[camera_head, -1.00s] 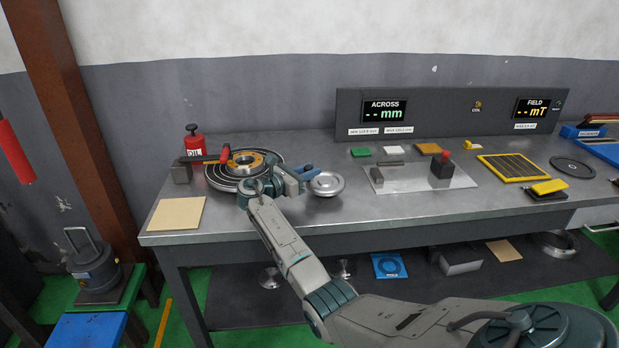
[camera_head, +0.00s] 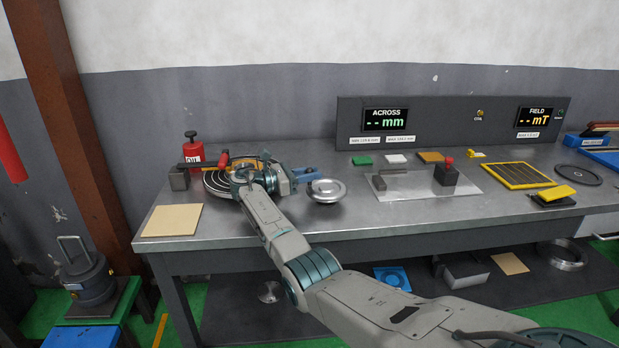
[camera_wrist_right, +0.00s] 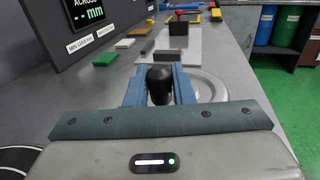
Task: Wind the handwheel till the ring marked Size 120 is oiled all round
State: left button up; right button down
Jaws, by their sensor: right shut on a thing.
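My right gripper (camera_head: 309,176) is shut on a black knob (camera_wrist_right: 160,84) between its blue fingers in the right wrist view. A silvery round wheel (camera_head: 326,191) lies on the bench close by the fingers; it also shows behind the knob in the right wrist view (camera_wrist_right: 209,86). I take it for the handwheel. A dark turntable with pale circles (camera_head: 215,187) stands to its left, largely hidden by my right wrist. A red-handled tool (camera_head: 222,159) lies over it. The Size 120 mark and any oil film cannot be made out. My left gripper is not in view.
A red oil can (camera_head: 193,150) and a grey block (camera_head: 179,179) stand left of the turntable. A tan pad (camera_head: 172,220) lies at the front left. A pale plate with a red-topped block (camera_head: 446,174) lies to the right. The display panel (camera_head: 440,118) reads dashes.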

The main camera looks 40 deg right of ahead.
dwell(0.3)
jog(key=c, duration=1.3)
grip_release()
jog(key=shift+w+a+f, duration=0.1)
jog(key=shift+w+a, duration=0.05)
jog(key=shift+a, duration=0.35)
jog(key=b+v, duration=0.2)
jog(key=v, duration=0.6)
jog(key=shift+w+a, duration=0.15)
jog(key=shift+a, duration=0.2)
jog(key=shift+w+a+b, duration=0.15)
jog(key=shift+a+b, duration=0.15)
jog(key=shift+a, duration=0.15)
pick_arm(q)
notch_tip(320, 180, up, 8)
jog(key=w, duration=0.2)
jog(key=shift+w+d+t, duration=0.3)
